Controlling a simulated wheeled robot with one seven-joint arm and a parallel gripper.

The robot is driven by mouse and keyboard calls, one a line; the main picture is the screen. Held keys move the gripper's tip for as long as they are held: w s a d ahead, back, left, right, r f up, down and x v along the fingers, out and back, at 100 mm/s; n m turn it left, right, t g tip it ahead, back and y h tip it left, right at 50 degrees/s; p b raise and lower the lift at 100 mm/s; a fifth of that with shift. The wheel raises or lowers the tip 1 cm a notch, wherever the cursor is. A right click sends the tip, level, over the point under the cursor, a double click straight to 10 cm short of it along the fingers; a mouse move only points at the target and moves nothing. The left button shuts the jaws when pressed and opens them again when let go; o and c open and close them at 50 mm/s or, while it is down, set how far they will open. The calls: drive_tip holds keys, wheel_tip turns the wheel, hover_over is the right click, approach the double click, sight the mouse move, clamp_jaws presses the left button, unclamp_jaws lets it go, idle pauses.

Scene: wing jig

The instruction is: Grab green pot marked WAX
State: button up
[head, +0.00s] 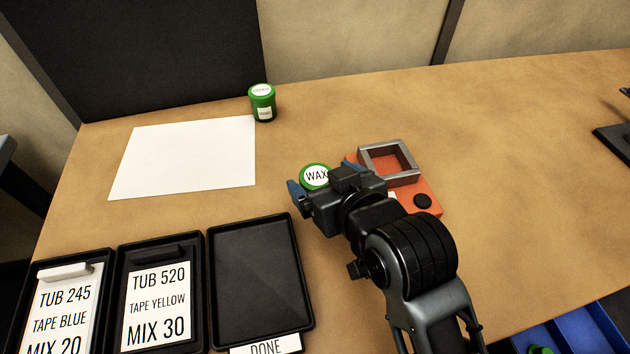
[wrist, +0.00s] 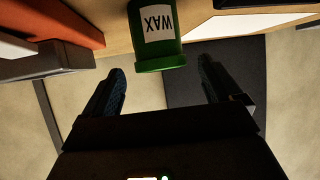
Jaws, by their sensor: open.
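The green pot marked WAX (head: 314,174) stands on the table beside the orange device, its lid partly hidden by my gripper in the head view. In the wrist view the green pot (wrist: 155,42) shows upside down with its white WAX label, between and beyond the fingertips. My gripper (wrist: 160,85) is open, one finger on each side of the pot's line, with no visible contact. In the head view my gripper (head: 325,190) is right at the pot.
An orange device with a grey square frame (head: 420,190) stands close right of the pot. Another green pot (head: 262,103) stands by a white sheet (head: 185,155). Black trays, one an empty tray (head: 260,275) above a DONE label, lie at front left. The table's right side is mostly clear.

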sight(317, 176)
drive_tip(key=shift+p+x, duration=0.35)
drive_tip(key=shift+x, duration=2.05)
drive_tip(key=c, duration=1.1)
drive_tip(key=shift+c, duration=0.2)
drive_tip(key=shift+r, duration=0.1)
